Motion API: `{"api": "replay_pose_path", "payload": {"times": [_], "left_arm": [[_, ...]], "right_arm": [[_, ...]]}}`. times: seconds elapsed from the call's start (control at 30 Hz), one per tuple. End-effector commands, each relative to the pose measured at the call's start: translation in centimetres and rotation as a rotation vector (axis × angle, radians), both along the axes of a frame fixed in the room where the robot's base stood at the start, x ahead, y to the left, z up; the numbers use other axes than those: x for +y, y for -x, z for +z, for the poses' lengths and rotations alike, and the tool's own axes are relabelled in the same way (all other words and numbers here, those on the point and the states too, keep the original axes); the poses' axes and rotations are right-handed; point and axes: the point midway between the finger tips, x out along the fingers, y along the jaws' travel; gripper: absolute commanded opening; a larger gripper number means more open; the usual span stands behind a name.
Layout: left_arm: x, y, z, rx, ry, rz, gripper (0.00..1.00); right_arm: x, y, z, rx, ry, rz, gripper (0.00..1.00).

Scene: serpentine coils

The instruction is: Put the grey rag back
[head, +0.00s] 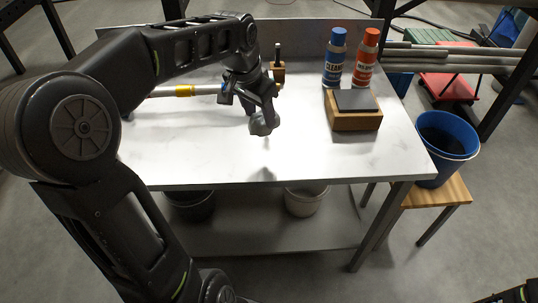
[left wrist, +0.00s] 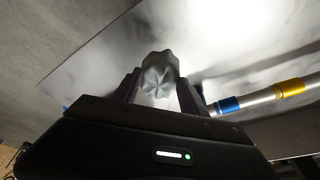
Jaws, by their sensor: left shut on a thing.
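The grey rag (head: 262,124) hangs from my left gripper (head: 257,108), bunched up, a little above the white tabletop (head: 210,160) near its front middle. The left wrist view also shows the rag (left wrist: 159,75) between the two dark fingers of the left gripper (left wrist: 158,88), which is shut on it. My right gripper cannot be made out; only a dark piece shows at the bottom right corner of the head view.
A wooden block with a grey top (head: 354,108), a blue bottle (head: 334,58) and a red bottle (head: 366,58) stand at the table's right. A pipe with a yellow band (head: 184,91) lies at the left. A blue bucket (head: 443,142) stands on a wooden stool (head: 440,192). The front tabletop is clear.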

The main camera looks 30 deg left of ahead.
Motion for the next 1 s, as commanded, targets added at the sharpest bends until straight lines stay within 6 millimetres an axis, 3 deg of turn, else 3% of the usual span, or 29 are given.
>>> {"api": "replay_pose_path", "payload": {"times": [0.17, 0.5, 0.87, 1.0], "left_arm": [[0.0, 0.0, -0.4, 0.002, 0.001, 0.001, 0.06], [0.0, 0.0, -5.7, 0.003, 0.002, 0.000, 0.06], [0.0, 0.0, -6.4, 0.000, 0.000, 0.001, 0.06], [-0.1, 0.1, -7.7, 0.004, 0.002, 0.001, 0.06]], "right_arm": [[0.0, 0.0, 0.0, 0.001, 0.001, -0.001, 0.36], [-0.1, 0.1, 0.5, 0.002, 0.002, -0.002, 0.36], [-0.1, 0.1, 0.5, 0.002, 0.003, -0.002, 0.36], [-0.1, 0.1, 0.6, 0.003, 0.003, -0.002, 0.36]]}}
